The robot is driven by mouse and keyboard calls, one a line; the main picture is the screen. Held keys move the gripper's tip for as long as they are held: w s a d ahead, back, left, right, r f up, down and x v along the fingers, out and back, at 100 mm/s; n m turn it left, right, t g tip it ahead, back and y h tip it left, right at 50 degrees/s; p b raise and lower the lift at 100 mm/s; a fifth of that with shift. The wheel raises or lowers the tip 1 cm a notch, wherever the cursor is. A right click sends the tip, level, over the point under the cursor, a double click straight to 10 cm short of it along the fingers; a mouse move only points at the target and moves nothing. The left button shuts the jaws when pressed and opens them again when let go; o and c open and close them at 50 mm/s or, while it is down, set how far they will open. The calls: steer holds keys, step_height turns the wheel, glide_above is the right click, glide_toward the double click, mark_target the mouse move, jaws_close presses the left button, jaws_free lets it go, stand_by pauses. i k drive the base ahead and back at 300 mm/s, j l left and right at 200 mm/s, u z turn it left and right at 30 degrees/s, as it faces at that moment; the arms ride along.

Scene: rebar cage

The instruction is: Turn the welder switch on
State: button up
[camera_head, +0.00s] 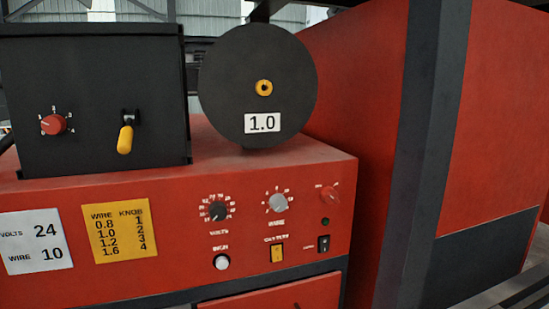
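The red welder (110,285) fills the lower left and middle of the head view. A small black rocker switch (323,243) sits at the lower right of its front panel; its on or off position is too small to tell. A dark round lamp (325,221) is just above it and looks unlit. My gripper is not in view.
A black box (80,90) with a yellow lever (126,138) and a spool (258,60) marked 1.0 stand on top. A red cabinet (370,60) rises at right.

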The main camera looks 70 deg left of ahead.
mark_target(328, 194)
steer(key=u, duration=3)
